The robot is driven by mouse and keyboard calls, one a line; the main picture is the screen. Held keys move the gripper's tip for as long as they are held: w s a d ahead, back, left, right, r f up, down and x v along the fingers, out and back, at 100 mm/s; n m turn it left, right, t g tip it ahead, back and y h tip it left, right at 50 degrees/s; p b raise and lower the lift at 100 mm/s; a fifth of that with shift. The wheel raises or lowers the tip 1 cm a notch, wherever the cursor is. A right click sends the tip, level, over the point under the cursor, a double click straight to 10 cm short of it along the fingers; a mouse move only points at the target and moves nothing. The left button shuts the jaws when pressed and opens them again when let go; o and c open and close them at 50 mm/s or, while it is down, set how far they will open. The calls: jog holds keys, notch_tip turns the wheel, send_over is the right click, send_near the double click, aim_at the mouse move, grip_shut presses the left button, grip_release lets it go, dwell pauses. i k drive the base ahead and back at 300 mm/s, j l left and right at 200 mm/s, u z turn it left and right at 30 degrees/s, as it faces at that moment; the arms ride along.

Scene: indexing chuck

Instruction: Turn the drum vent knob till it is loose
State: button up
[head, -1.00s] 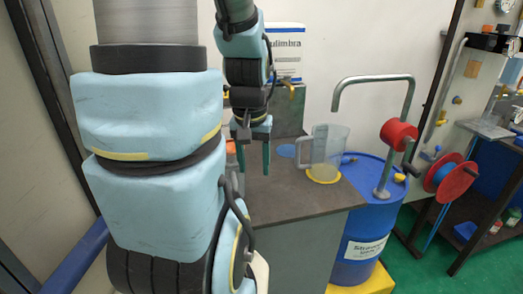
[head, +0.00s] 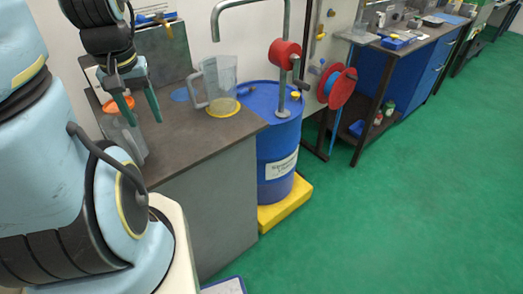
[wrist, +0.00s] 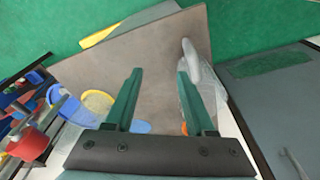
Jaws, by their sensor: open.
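The blue drum (head: 278,150) stands on a yellow base in the middle of the head view. A small yellow knob (head: 295,96) shows on its top, beside the upright pipe of the pump; I take it for the vent knob. My gripper (head: 144,121) is open and empty above the bench, left of the clear jug and well left of the drum. In the wrist view my gripper (wrist: 160,73) points down over the bench with nothing between its fingers. The knob cannot be made out clearly in the wrist view.
The clear jug (head: 221,88) stands on the grey bench (head: 185,140) between my gripper and the drum. A bent pump pipe (head: 287,50) with a red roll (head: 287,54) rises above the drum. A red reel (head: 337,87) hangs to the right. Green floor is clear at front right.

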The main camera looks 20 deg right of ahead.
aim_at(295, 96)
jog(key=k, duration=0.6)
jog(key=u, duration=0.45)
jog(key=l+u, duration=0.15)
jog(key=u, duration=0.8)
jog(key=k+l, duration=0.15)
jog(key=l, duration=0.3)
jog(key=k+l, duration=0.15)
jog(key=l, duration=0.3)
jog(key=k+l, duration=0.1)
jog(key=l, duration=0.4)
jog(key=k+l, duration=0.15)
jog(key=l, duration=0.3)
jog(key=k+l, duration=0.15)
jog(key=l, duration=0.3)
jog(key=k+l, duration=0.15)
jog(key=l, duration=0.3)
jog(key=k+l, duration=0.15)
jog(key=l, duration=0.3)
jog(key=k+l, duration=0.1)
jog(key=l, duration=0.35)
jog(key=i, duration=0.1)
jog(key=j+u, duration=0.05)
